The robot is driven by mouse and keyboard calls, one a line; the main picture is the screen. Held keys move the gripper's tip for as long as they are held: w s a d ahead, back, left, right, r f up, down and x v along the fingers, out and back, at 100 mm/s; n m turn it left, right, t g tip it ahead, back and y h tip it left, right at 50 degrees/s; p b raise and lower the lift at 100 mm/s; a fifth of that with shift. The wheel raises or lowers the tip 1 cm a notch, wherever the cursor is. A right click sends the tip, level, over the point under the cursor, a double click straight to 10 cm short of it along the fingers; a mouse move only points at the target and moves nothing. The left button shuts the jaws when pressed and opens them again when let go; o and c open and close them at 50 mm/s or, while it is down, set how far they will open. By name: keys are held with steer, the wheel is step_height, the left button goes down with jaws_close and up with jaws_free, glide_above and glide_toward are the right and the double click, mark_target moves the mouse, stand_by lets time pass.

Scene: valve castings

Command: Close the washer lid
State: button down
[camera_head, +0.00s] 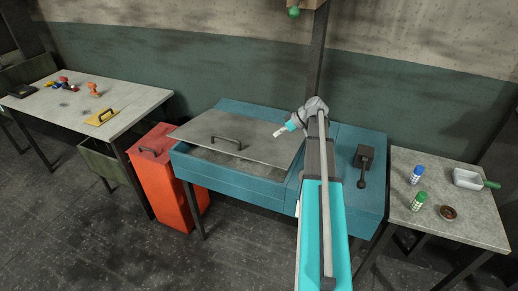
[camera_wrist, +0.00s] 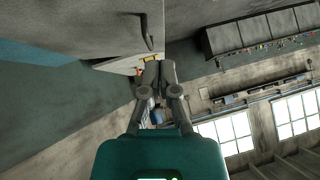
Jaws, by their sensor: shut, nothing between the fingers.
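The washer (camera_head: 235,189) is a teal box on legs in the middle of the head view. Its grey lid (camera_head: 255,128) with a black handle (camera_head: 226,142) is partly open and tilted; a gap with the dark inside shows under its front edge. My gripper (camera_head: 279,133) is shut and empty, by the lid's right part; I cannot tell whether it touches. In the wrist view my gripper (camera_wrist: 159,72) points towards a grey panel, likely the lid (camera_wrist: 90,18), with a dark handle (camera_wrist: 147,32).
A red bin (camera_head: 160,184) stands left of the washer, beside a table (camera_head: 75,115). A dark lever box (camera_head: 364,158) sits on the washer's right part.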

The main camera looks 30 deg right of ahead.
steer(key=shift+f, duration=0.1)
stand_by(0.4)
steer(key=b, duration=0.7)
glide_above(262, 161)
steer(key=w, duration=0.2)
steer(key=f, duration=0.7)
steer(key=shift+d, duration=0.25)
steer(key=shift+s+a+f+b, duration=0.15)
steer(key=shift+a+f+b, duration=0.05)
steer(key=shift+f+b, duration=0.75)
steer(key=shift+s+a+f+b, duration=0.1)
steer(key=shift+a+f+b, duration=0.1)
steer(key=shift+f+b, duration=0.7)
steer(key=f+b, duration=0.1)
steer(key=b, duration=0.1)
steer(key=f+b, duration=0.1)
steer(key=f, duration=0.1)
steer(key=a+f+b, duration=0.1)
steer(key=f+b, duration=0.1)
steer(key=shift+s+f+b, duration=0.2)
steer(key=shift+s+b, duration=0.15)
steer(key=shift+s, duration=0.05)
steer(key=shift+r, duration=0.2)
